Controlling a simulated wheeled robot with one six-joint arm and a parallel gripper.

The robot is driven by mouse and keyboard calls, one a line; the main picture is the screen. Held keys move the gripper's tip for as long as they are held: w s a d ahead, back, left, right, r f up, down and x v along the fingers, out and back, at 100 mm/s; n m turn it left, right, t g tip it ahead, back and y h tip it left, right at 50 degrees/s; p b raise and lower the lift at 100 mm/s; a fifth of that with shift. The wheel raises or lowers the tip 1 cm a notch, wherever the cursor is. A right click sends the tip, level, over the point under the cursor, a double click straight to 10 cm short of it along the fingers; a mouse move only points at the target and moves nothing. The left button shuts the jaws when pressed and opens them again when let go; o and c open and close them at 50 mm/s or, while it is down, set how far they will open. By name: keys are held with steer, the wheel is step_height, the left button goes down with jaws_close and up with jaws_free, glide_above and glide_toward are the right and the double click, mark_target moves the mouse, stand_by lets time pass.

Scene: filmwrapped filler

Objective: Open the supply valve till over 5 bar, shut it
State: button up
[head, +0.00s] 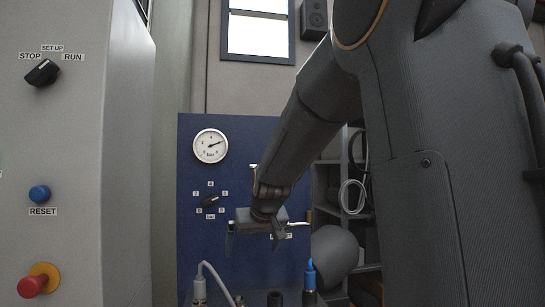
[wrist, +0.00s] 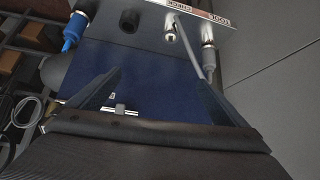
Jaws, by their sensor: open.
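A round white pressure gauge (head: 210,146) marked bar sits on the blue panel (head: 192,260). Its needle points to the upper right; the exact reading is too small to tell. Below it is a black rotary knob (head: 210,201) ringed by number labels. My gripper (head: 254,245) hangs in front of the panel, right of and below the knob, fingers spread and empty. Metal parts (head: 298,223) show beside my gripper, above a partly hidden label. In the wrist view, a small metal fitting (wrist: 120,110) shows by the left finger of my gripper (wrist: 160,82). I cannot tell which part is the supply valve.
A grey cabinet on the left carries a STOP/RUN switch (head: 42,73), a blue RESET button (head: 39,194) and a red stop button (head: 40,280). A grey cable plug (head: 200,288) and a blue plug (head: 310,275) stand below my gripper. Shelves (head: 368,250) stand at right.

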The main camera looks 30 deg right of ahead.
steer(key=w+d+r+t+h+p, duration=0.15)
steer(key=d+r, duration=0.25)
steer(key=r, duration=0.5)
steer(key=w+d+r+m+t, duration=0.1)
steer(key=w+d+r+t, duration=0.2)
steer(key=r, duration=0.6)
steer(key=w+d+r+t+h+p, duration=0.1)
steer(key=w+d+r, duration=0.3)
steer(key=r, duration=0.5)
steer(key=w+d+f+p, duration=0.2)
steer(key=w+d+f, duration=0.1)
steer(key=w, duration=0.2)
steer(key=shift+w+d+f, duration=0.15)
steer(key=shift+f, duration=0.1)
steer(key=shift+g, duration=0.25)
steer(key=shift+c, duration=0.2)
steer(key=shift+h, duration=0.25)
steer(key=c, duration=1.5)
